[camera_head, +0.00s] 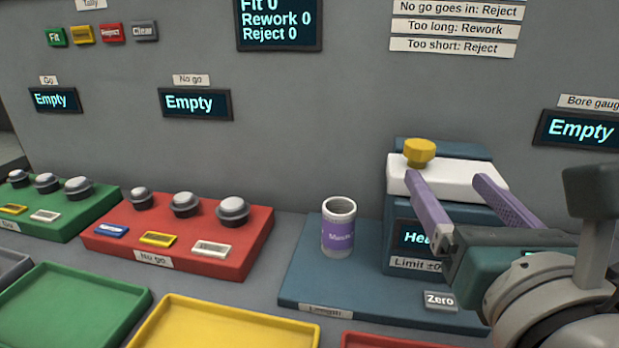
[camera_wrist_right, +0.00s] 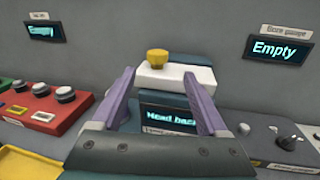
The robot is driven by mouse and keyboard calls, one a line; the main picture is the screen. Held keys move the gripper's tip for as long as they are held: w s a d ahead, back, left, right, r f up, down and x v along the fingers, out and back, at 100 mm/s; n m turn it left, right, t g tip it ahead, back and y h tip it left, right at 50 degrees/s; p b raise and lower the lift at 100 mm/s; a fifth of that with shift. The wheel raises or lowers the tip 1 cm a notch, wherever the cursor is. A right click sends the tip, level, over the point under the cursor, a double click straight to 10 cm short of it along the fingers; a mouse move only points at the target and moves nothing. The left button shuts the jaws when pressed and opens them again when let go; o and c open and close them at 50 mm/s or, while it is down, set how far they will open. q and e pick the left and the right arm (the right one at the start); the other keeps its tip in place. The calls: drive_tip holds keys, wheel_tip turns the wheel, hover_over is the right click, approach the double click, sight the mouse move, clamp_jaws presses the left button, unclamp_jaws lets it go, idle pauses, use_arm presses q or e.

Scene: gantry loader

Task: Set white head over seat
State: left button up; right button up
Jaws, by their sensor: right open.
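The white head (camera_head: 455,179) is a white block with a yellow knob (camera_head: 419,152) on top. It sits at the top of the blue length gauge, back from the front plate, and it also shows in the right wrist view (camera_wrist_right: 176,77). My right gripper (camera_head: 448,178) is open, its purple fingers pointing at the head with the block's face between them. I cannot tell whether they touch it. A grey cylinder with a purple label (camera_head: 339,228) stands upright on the gauge's blue base plate (camera_head: 300,283), left of the head. No separate seat is plain to see. My left gripper is out of view.
The gauge display (camera_wrist_right: 170,114) reads "Head back" in the right wrist view. A Zero button (camera_head: 440,300) is at the plate's front right. A red No go block (camera_head: 180,240) and green and yellow trays (camera_head: 230,308) lie left. The wall stands close behind.

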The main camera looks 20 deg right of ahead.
sight(424, 158)
drive_tip(key=shift+n, duration=0.4)
drive_tip(key=x, duration=1)
drive_tip(key=shift+w+a+f+p, duration=0.1)
drive_tip(key=shift+w+a+p, duration=0.05)
drive_tip(key=shift+a+p, duration=0.15)
drive_tip(key=shift+c, duration=0.4)
clamp_jaws()
